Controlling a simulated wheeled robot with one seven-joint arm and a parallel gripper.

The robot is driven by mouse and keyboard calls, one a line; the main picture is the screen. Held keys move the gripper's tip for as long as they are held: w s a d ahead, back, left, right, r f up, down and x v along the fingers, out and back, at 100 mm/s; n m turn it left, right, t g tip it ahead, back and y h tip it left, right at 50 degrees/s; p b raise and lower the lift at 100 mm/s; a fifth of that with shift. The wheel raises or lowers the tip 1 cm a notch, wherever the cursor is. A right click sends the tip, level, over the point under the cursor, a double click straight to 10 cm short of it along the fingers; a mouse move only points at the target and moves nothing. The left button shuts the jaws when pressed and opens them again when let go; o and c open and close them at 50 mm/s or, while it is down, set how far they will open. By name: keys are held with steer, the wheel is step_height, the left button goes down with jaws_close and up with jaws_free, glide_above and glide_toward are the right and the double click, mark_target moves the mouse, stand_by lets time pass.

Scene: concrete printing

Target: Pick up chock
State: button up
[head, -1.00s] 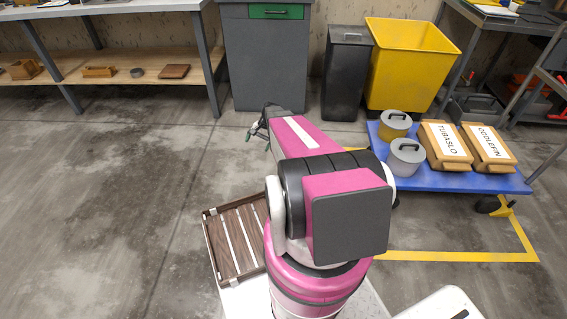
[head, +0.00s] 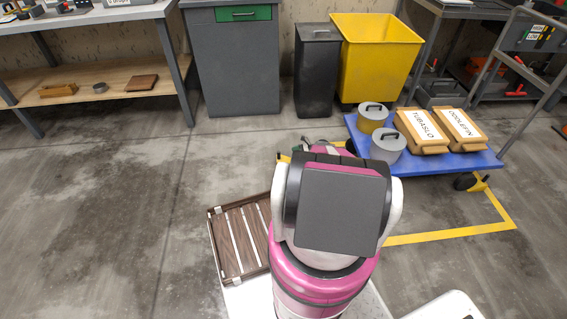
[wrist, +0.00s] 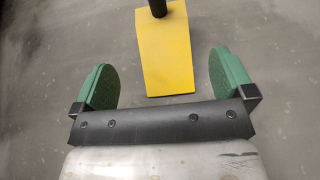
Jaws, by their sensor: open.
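A yellow wedge-shaped chock (wrist: 167,52) with a dark upright post or handle at its far end shows in the wrist view. It lies on the grey floor, ahead of and between the green pads of my gripper (wrist: 163,72). The pads are wide apart with nothing held between them. I cannot tell how much height separates the pads from the chock. In the head view my arm hides most of the gripper and I cannot make out this chock. Another small yellow piece (head: 481,182) sits beside the trolley's right wheel.
A blue trolley (head: 450,165) carries two lidded pots (head: 387,146) and two labelled packages (head: 421,130). A yellow bin (head: 375,55), dark bin (head: 318,75) and grey cabinet (head: 235,65) stand behind. A workbench (head: 90,97) is at left. The left floor is clear.

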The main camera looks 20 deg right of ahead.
steer(key=x, duration=0.8)
steer(key=shift+w+a+f, duration=0.2)
steer(key=shift+f, duration=0.25)
steer(key=c, duration=1.1)
steer(key=shift+c, duration=0.2)
steer(key=shift+r, duration=0.15)
